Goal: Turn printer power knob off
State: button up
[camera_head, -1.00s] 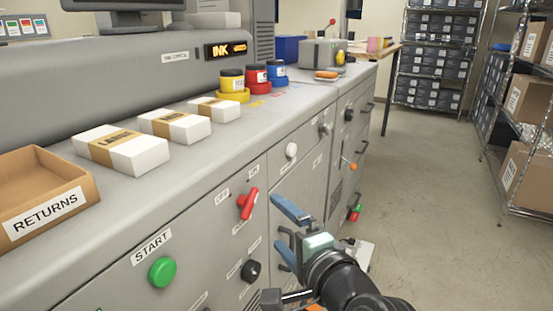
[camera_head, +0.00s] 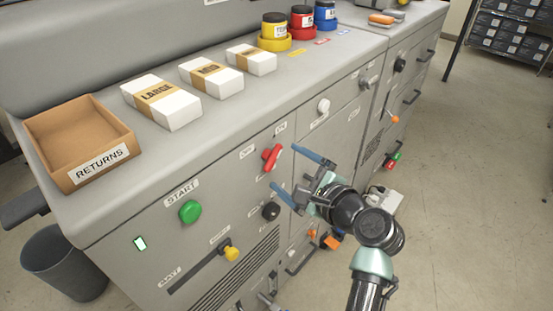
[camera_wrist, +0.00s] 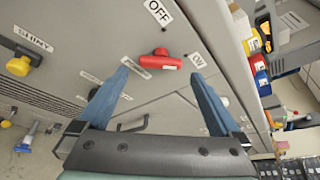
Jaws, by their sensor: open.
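A red power knob (camera_head: 271,157) sits on the grey machine's front panel between small OFF and ON labels. In the wrist view the red knob (camera_wrist: 160,61) lies ahead, between my fingers, with its right end toward the ON label (camera_wrist: 198,61). The OFF label (camera_wrist: 158,12) is above it. My gripper (camera_head: 284,167) is open and empty, its blue fingers spread in front of the panel just right of the knob. In the wrist view my gripper (camera_wrist: 160,73) straddles the knob in the picture; touching cannot be made out.
A green START button (camera_head: 190,211), a black knob (camera_head: 271,211), a white knob (camera_head: 323,105) and a yellow slider (camera_head: 231,253) are on the panel nearby. A RETURNS box (camera_head: 82,145) and white packages (camera_head: 161,101) stand on top. Open floor lies right (camera_head: 470,200).

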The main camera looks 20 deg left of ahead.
aim_at(275, 160)
jog(key=x, duration=0.5)
jog(key=shift+w+a, duration=0.25)
jog(key=c, duration=1.1)
jog(key=shift+f, duration=0.1)
